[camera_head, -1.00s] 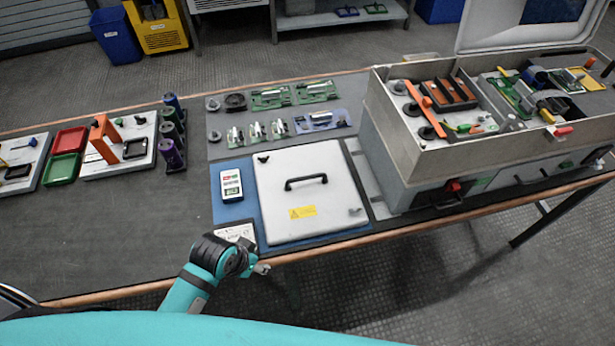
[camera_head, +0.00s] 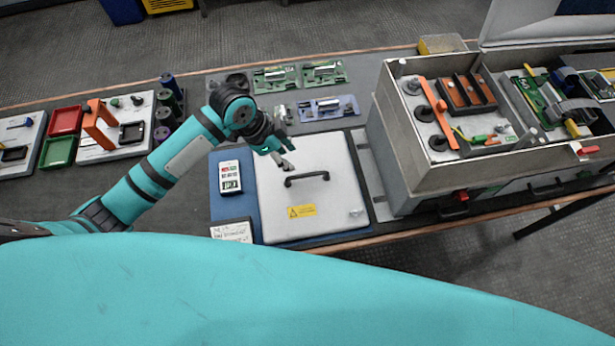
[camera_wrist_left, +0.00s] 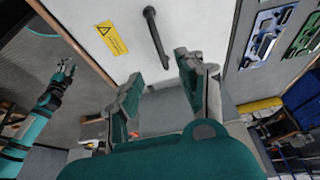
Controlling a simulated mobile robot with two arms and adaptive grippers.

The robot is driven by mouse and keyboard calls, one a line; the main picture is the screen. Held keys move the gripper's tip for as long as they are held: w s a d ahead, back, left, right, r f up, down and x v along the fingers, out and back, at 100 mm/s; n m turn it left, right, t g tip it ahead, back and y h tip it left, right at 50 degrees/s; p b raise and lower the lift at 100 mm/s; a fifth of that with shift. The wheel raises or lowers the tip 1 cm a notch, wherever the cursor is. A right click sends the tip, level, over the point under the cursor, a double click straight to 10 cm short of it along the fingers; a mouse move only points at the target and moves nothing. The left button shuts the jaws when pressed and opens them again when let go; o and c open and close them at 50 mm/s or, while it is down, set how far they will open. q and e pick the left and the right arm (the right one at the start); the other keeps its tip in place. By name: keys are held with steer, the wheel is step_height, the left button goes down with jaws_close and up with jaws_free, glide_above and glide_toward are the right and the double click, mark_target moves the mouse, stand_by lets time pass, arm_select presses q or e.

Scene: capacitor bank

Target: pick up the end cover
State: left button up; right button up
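The end cover appears to be the pale square panel (camera_head: 325,220) with a black bar handle (camera_head: 307,177) and a yellow warning label, lying flat on a blue mat (camera_head: 222,207). It fills the upper part of the left wrist view (camera_wrist_left: 187,22), with its handle (camera_wrist_left: 156,38) near top centre. My left gripper (camera_head: 286,145) is above the panel's far edge, close to the handle but apart from it. In the left wrist view its fingers (camera_wrist_left: 158,76) are spread and empty. A teal arm with a small gripper (camera_wrist_left: 64,72), apparently my right one, shows at left there.
A grey open-topped cabinet (camera_head: 490,165) with parts inside stands just right of the panel. Green circuit boards (camera_head: 324,72) lie behind it. A small meter (camera_head: 230,177) and a white card (camera_head: 232,232) lie to its left.

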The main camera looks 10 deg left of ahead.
arm_select(q)
glide_above(308, 174)
steer(key=a, duration=0.3)
steer(key=f, duration=0.3)
steer(key=s+f, duration=0.1)
steer(key=f, duration=0.1)
steer(key=shift+d+f+p, duration=0.1)
steer(key=shift+f+p, duration=0.05)
steer(key=shift+p, duration=0.2)
steer(key=shift+x, duration=1.05)
steer(key=shift+d+f, duration=0.15)
steer(key=shift+f, duration=0.1)
steer(key=p+x, duration=0.1)
steer(key=x, duration=0.2)
steer(key=shift+d+f, duration=0.1)
steer(key=shift+f, duration=0.15)
steer(key=shift+d+f, duration=0.2)
steer(key=shift+f, duration=0.25)
jaws_close()
arm_select(e)
steer(key=shift+s+d+r, duration=0.1)
steer(key=shift+d+r, duration=0.05)
steer(key=shift+r, duration=0.4)
steer(key=shift+s+d+r, duration=0.1)
steer(key=shift+r, duration=0.45)
arm_select(q)
steer(key=shift+w, duration=0.1)
